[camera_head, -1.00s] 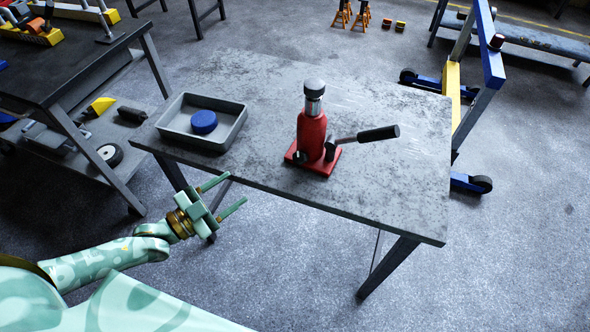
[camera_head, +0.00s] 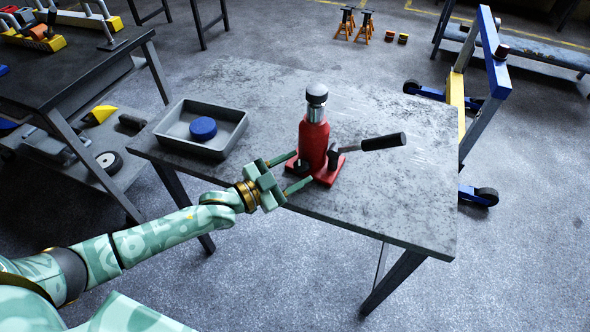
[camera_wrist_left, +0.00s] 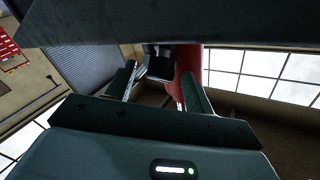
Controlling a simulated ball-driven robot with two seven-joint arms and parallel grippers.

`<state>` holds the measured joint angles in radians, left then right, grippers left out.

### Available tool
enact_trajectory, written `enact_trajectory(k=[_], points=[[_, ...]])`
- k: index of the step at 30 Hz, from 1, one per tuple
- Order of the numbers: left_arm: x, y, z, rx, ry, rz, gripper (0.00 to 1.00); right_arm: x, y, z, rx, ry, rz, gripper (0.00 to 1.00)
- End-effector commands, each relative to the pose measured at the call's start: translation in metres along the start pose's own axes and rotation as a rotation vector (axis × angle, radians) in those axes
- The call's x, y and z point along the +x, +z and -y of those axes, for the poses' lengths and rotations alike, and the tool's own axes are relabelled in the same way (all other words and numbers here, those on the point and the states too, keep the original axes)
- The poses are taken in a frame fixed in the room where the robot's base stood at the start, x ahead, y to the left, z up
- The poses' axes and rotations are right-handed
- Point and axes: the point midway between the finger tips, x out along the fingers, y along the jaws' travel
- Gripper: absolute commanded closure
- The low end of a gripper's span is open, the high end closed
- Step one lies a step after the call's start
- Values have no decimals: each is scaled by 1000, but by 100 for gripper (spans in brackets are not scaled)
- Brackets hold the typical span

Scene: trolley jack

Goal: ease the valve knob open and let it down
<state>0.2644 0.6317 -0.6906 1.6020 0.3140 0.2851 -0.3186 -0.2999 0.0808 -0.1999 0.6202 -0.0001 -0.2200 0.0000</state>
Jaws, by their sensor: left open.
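A red bottle jack (camera_head: 313,143) with a grey and black top stands upright on its red base on the grey worktable (camera_head: 400,205). Its dark valve knob (camera_head: 301,166) is low on the side towards my left arm. My left gripper (camera_head: 304,168) is open at the table's near edge, with its fingertips to either side of the knob. In the left wrist view a dark knob-like part (camera_wrist_left: 160,64) shows between and beyond the open fingers, beside the red jack body (camera_wrist_left: 187,60). I cannot tell whether the fingers touch it. My right gripper is out of view.
The jack's black-gripped handle (camera_head: 383,142) sticks out to the right. A grey tray (camera_head: 238,128) with a blue round thing (camera_head: 203,128) inside stands left on the table. The table's right part is clear. A blue and yellow hoist (camera_head: 484,100) stands beyond it.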

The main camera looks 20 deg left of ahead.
Motion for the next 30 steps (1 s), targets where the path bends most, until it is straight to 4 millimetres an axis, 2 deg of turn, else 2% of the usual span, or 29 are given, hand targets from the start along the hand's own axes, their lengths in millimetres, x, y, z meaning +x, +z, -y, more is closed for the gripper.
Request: enact_trajectory(k=[9,10,14,15,23,30], points=[[4,0,0,-1,0,0,47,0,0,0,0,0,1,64],[4,0,0,-1,0,0,53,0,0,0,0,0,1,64],[4,0,0,-1,0,0,89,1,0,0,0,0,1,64],[4,0,0,-1,0,0,92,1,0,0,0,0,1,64],[4,-1,-1,-15,-16,0,92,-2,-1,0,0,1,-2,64],[4,-3,-2,-89,-105,0,92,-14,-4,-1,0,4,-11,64]])
